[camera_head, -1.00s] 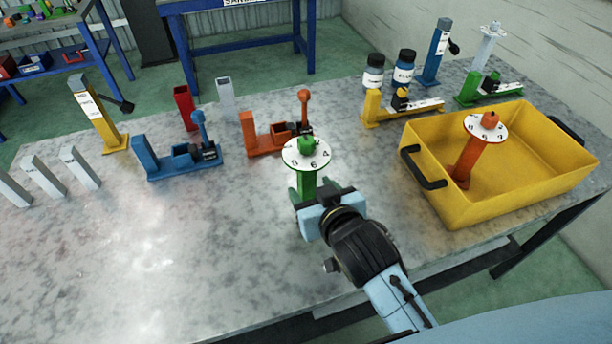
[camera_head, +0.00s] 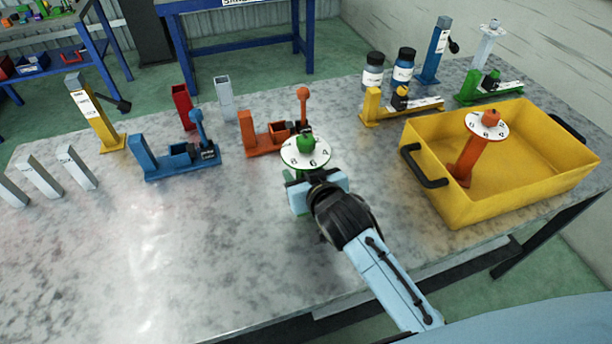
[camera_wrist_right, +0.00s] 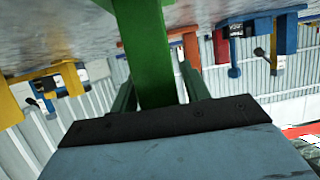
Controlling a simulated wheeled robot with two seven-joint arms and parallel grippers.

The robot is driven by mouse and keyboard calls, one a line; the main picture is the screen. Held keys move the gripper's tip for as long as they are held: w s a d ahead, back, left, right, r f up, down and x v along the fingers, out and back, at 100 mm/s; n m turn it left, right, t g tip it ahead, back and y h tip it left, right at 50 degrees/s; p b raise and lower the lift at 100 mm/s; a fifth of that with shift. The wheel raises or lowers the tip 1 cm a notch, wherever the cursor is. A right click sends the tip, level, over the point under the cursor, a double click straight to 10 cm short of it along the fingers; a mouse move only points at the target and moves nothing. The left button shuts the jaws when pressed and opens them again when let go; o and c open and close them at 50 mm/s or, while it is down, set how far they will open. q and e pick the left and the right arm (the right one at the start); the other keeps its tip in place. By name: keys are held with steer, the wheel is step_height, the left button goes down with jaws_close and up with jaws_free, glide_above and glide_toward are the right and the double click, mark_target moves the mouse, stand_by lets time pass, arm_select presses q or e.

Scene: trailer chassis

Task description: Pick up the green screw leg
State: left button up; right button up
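The green screw leg (camera_head: 306,144) stands upright on the table near the middle of the head view. It has a green knob on top and a white numbered disc below it. My right gripper (camera_head: 301,184) is low at the leg, just under the disc, which hides part of the fingers. In the right wrist view, the green post (camera_wrist_right: 152,60) rises between the two fingers (camera_wrist_right: 158,86), close in front of the palm. The fingers look open around it; contact is not clear. My left gripper is not in view.
An orange clamp-like part (camera_head: 262,136) stands just behind the leg and a blue one (camera_head: 168,163) to its left. A yellow bin (camera_head: 480,205) holding an orange screw leg (camera_head: 474,150) is to the right.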

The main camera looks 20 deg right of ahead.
jaws_close()
steer(key=shift+r, duration=0.15)
